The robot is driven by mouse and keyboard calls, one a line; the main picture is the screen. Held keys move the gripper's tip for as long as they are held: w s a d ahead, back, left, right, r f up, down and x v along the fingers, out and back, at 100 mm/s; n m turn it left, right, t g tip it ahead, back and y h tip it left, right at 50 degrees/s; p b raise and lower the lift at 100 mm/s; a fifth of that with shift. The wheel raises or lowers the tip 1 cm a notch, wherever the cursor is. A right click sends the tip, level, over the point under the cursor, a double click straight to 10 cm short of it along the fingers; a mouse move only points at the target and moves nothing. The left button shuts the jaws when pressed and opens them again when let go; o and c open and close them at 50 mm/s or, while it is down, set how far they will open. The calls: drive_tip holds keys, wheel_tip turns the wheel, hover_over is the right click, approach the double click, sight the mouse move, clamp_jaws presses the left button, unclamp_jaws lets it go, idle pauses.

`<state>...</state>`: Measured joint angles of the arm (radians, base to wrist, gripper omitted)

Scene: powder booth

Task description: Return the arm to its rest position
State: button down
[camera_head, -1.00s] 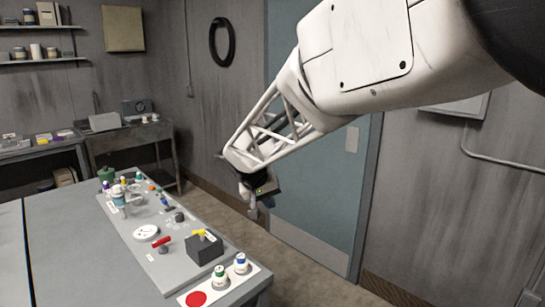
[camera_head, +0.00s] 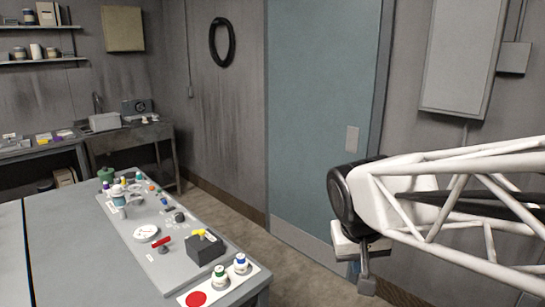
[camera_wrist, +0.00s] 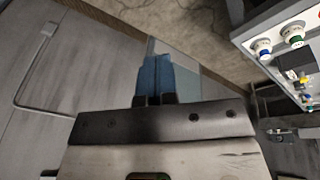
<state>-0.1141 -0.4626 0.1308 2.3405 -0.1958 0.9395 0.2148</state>
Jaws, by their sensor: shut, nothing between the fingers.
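My arm extends in from the right edge of the head view, and my gripper (camera_head: 367,284) hangs at its end in front of the blue door, right of the table and apart from it. In the wrist view my gripper (camera_wrist: 155,72) shows two blue fingertips pressed together with nothing between them. The gripper is shut and empty.
A grey table (camera_head: 75,265) at left bears a panel (camera_head: 185,262) with a black box (camera_head: 205,249), a red-handled part (camera_head: 161,243), a white dial (camera_head: 146,233) and several bottles. A blue door (camera_head: 318,130) and bare floor lie beyond.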

drive_tip(key=s+d+f+y, duration=0.1)
drive_tip(key=s+d+f, duration=0.1)
drive_tip(key=s, duration=0.9)
drive_tip(key=shift+d+f, duration=0.15)
drive_tip(key=shift+f, duration=0.4)
